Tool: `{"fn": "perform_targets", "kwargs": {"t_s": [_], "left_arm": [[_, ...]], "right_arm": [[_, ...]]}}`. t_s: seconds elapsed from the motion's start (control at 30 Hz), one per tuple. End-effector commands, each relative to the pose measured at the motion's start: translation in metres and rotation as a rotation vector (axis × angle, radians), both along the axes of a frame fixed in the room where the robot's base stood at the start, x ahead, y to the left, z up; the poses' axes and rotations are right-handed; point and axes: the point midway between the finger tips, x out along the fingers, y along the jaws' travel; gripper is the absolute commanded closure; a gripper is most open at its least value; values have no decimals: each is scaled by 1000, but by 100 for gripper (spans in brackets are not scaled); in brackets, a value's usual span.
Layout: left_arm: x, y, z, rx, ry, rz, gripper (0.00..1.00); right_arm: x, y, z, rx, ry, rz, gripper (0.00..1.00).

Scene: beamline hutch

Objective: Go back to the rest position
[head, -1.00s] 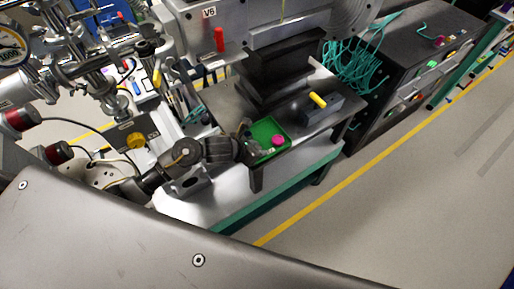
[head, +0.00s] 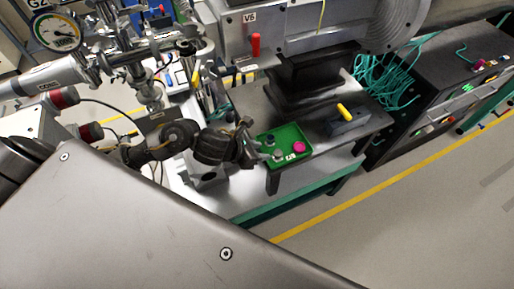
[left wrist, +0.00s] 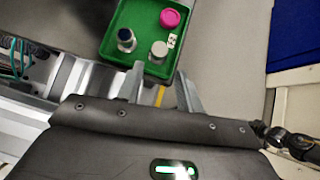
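My left gripper (head: 258,150) is at the left edge of a small green tray (head: 291,166) in the head view. The tray holds a pink round piece (head: 299,147), a grey-topped piece (left wrist: 159,50), a dark blue-topped piece (left wrist: 126,36) and a small white labelled piece (left wrist: 172,41). My right gripper is in neither view. No marker of a rest position shows.
A gauge (head: 57,32) and metal pipework crowd the left. A dark cabinet (head: 410,115) stands right. Floor (head: 410,220) beyond the yellow line is clear.

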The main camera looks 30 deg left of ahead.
Motion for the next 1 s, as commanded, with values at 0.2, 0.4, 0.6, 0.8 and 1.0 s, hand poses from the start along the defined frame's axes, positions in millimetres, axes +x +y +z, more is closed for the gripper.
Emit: {"fn": "perform_targets", "kwargs": {"t_s": [0.2,0.4,0.6,0.8,1.0], "left_arm": [[-7,4,8,0,1,1,63],[-7,4,8,0,1,1,63],[-7,4,8,0,1,-1,63],[-10,0,7,-56,26,65,63],[-26,-10,7,-495,233,636,63]], "right_arm": [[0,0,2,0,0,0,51],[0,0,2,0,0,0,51],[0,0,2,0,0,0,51],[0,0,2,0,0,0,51],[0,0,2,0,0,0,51]]}}
